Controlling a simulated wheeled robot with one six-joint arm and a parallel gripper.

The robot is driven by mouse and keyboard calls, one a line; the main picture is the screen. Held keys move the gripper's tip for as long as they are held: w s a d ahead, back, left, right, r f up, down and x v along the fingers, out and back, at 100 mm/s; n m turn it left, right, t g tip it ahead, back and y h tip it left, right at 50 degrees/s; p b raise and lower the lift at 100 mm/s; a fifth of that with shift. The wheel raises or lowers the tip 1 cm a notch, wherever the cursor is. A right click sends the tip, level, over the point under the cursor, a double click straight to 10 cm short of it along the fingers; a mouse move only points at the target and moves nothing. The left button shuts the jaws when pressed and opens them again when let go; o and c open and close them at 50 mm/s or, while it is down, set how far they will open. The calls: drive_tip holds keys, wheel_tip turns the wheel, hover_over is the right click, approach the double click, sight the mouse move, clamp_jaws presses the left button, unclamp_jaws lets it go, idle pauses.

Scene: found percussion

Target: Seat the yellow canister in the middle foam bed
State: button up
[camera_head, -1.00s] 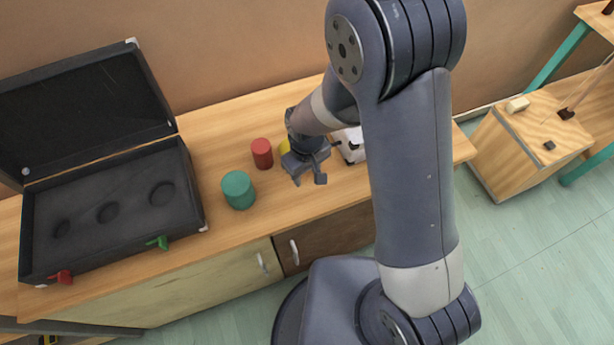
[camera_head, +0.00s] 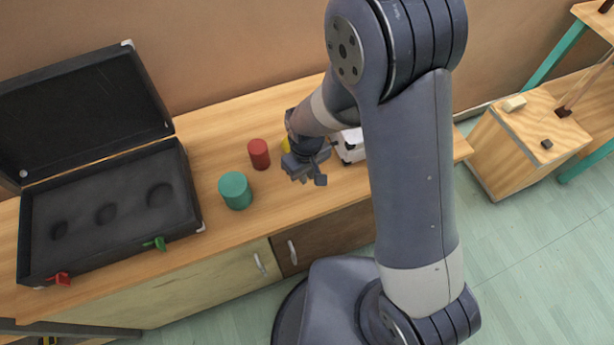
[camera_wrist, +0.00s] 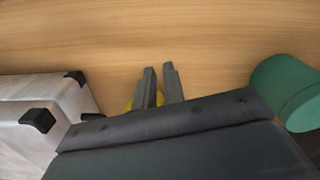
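The yellow canister (camera_head: 286,144) is on the wooden counter and mostly hidden behind my gripper in the head view. In the wrist view only a little yellow (camera_wrist: 130,104) shows beside and behind the fingers. My gripper (camera_head: 307,176) is in front of the canister, with its fingers apart. In the wrist view the gripper's fingers (camera_wrist: 159,70) show a gap, and I see no grasp on the canister. The open black case (camera_head: 190,219) lies at the left of the counter. Its middle foam bed (camera_head: 106,213) is an empty round recess between two other empty recesses.
A red cylinder (camera_head: 259,154) and a larger green cylinder (camera_head: 235,190) stand between the case and my gripper. A white box with black corners (camera_head: 350,147) stands right of the gripper. Red (camera_head: 59,279) and green (camera_head: 155,243) latches stick out from the case front.

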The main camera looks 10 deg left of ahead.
drive_tip(key=o, duration=1.5)
